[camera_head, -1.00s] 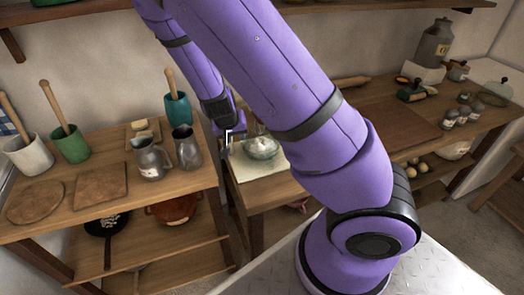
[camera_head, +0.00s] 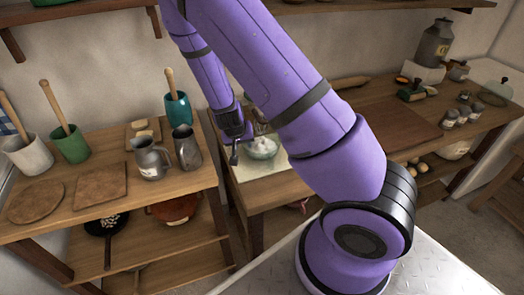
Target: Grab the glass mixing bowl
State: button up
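The glass mixing bowl (camera_head: 262,151) is a small, clear, greenish bowl with something white in it. It stands on a pale mat (camera_head: 248,171) on the middle table, just behind my purple arm. My gripper (camera_head: 236,152) is at the bowl's left side, with a dark finger hanging down close to the rim. Whether it touches the bowl cannot be told. The far part of the gripper is hidden, and its opening is not clear.
Left of the bowl, metal jugs (camera_head: 187,148) stand on a higher shelf table, with a teal pot (camera_head: 178,109) behind them. On the right are a brown board (camera_head: 397,128) and several small jars (camera_head: 463,114). A wall stands behind.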

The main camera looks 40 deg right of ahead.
jog(key=shift+d+f, duration=0.1)
jog(key=shift+f, duration=0.15)
grip_shut()
jog(key=shift+r, duration=0.1)
